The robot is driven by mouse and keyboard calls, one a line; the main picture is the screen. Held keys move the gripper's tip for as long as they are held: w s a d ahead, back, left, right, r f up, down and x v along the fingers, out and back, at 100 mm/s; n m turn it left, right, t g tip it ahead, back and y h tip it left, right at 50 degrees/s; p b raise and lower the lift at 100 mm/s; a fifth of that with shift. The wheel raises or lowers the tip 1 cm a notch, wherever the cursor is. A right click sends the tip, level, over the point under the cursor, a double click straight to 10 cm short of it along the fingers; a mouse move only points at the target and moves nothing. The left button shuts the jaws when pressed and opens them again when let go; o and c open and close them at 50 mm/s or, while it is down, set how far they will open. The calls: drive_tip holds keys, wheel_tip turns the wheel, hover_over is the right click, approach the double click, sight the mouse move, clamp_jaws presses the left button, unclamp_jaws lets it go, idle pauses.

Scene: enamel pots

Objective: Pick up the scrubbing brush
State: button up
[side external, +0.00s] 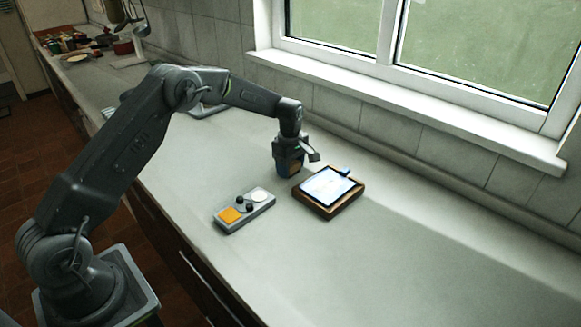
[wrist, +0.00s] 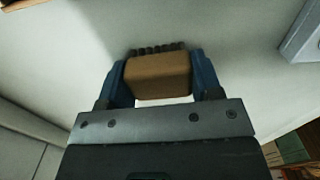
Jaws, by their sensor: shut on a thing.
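My gripper (side external: 288,168) points down over the light counter, just behind and left of the wooden tray in the side external view. In the wrist view my gripper (wrist: 158,80) has its two blue fingers closed on the sides of the scrubbing brush (wrist: 158,77). The brush is a brown block with a row of dark bristles along its far edge. In the side external view the brush is mostly hidden by the fingers. I cannot tell whether it touches the counter.
A wooden tray (side external: 328,211) with a bright white-blue panel on it stands close to the right of my gripper. A grey holder (side external: 232,226) with an orange square, a white disc and dark knobs lies in front. The counter (side external: 400,270) is clear at right; a window sill (side external: 400,100) runs behind.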

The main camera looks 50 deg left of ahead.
drive_tip(key=shift+r, duration=0.6)
drive_tip(key=r, duration=0.2)
drive_tip(key=a+r, duration=0.1)
drive_tip(key=shift+s+r, duration=0.25)
drive_tip(key=shift+r, duration=0.05)
drive_tip(key=s+a+r, duration=0.6)
drive_tip(key=a, duration=0.2)
drive_tip(key=shift+s+a, duration=0.2)
drive_tip(key=shift+r, duration=0.1)
